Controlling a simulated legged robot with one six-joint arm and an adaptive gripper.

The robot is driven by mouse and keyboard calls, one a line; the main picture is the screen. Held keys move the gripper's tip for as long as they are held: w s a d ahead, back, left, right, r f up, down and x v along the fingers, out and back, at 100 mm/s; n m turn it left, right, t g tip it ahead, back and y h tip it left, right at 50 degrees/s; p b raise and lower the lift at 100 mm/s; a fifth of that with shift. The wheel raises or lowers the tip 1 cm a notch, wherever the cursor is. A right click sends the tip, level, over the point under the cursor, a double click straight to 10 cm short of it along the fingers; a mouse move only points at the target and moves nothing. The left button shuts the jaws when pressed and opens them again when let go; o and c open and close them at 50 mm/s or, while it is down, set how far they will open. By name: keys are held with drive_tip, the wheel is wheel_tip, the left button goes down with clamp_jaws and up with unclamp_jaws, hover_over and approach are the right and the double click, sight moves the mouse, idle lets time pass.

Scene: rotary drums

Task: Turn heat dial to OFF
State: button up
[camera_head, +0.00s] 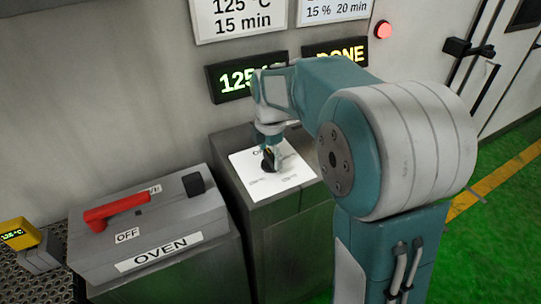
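The heat dial (267,163) is a small dark knob on a white panel (290,184), on top of a grey cabinet (293,225) in the middle of the view. Part of a label shows above the knob, but my gripper covers most of it. My gripper (271,157) points down from my teal and white arm, right at the knob. The fingers are small here and overlap the knob, so I cannot tell whether they grip it or only stand around it. The dial's pointing direction is also unclear.
A grey OVEN box (160,238) with a red lever (115,208) and an OFF label stands left. A green 125 display (232,79) and a yellow DONE display (335,52) hang behind, beside a lit red lamp (383,30). A yellow meter (18,234) sits far left.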

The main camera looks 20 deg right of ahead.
sight(270, 155)
wheel_tip(270, 155, up, 12)
idle(0.7)
drive_tip(key=s+f+m+t, duration=0.2)
drive_tip(key=s+m, duration=0.8)
drive_tip(key=s, duration=0.1)
drive_tip(key=s+f+m+t, duration=0.3)
drive_tip(key=s+m, duration=0.7)
drive_tip(key=s, duration=0.2)
drive_tip(key=shift+t, duration=0.3)
drive_tip(key=shift+s, duration=0.1)
